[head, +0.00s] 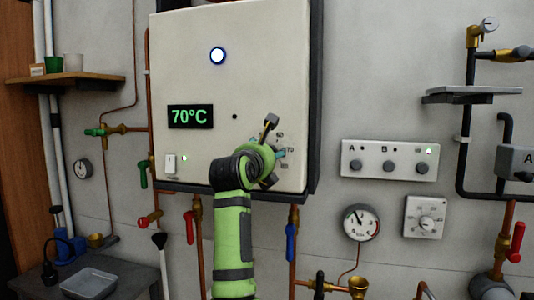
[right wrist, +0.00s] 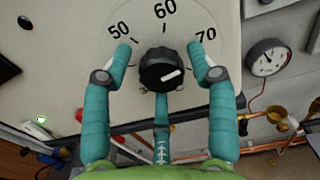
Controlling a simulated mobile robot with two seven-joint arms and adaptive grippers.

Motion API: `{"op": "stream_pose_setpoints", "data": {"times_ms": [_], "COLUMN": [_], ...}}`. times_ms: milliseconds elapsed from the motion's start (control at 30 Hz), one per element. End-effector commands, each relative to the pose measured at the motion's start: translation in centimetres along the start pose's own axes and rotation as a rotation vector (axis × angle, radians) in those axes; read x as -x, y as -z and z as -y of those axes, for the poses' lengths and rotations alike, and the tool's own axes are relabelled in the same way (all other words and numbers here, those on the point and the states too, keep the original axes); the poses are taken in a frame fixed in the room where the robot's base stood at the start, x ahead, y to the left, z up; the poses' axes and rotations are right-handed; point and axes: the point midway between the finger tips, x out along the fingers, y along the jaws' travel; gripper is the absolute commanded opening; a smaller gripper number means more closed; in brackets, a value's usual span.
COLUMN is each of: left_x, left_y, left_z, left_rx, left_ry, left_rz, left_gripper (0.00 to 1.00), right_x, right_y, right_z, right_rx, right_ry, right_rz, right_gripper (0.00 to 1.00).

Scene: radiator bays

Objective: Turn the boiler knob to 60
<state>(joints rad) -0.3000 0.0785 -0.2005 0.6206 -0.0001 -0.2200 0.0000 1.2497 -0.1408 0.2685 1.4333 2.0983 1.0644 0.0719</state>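The boiler (head: 200,90) is a white box on the wall, and its display (head: 190,116) reads 70°C. Its black knob (right wrist: 158,66) shows in the right wrist view, below the printed 60 and between the marks 50 and 70. The knob's white line lies to the right, tilted slightly up, below the 70. My right gripper (right wrist: 160,50) is open, with its teal fingers spread around the knob and gaps at both sides. In the head view my right gripper (head: 274,150) covers most of the dial. My left gripper is not in view.
A switch (head: 170,164) with a green light is at the boiler's lower left. Pipes with a red valve handle (head: 190,226) and a blue one (head: 291,242) run below. A control panel (head: 390,164) and a pressure gauge (head: 361,222) are to the right.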

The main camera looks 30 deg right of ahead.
Motion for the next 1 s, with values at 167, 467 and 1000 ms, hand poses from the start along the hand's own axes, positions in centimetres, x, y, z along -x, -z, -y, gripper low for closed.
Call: {"op": "stream_pose_setpoints", "data": {"times_ms": [167,467,1000], "left_x": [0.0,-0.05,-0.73], "left_y": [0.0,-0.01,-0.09], "left_z": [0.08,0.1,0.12], "left_rx": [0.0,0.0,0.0], "left_ry": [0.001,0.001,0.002], "left_rz": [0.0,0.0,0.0], "left_gripper": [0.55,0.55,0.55], "right_x": [0.02,0.07,0.14], "right_y": [-0.05,-0.25,-0.45], "right_z": [0.02,0.05,-0.01], "right_rx": [0.0,0.024,0.401], "right_ry": [0.0,0.001,0.004], "right_rz": [0.001,0.006,0.012], "right_gripper": [0.08,0.08,0.08]}}
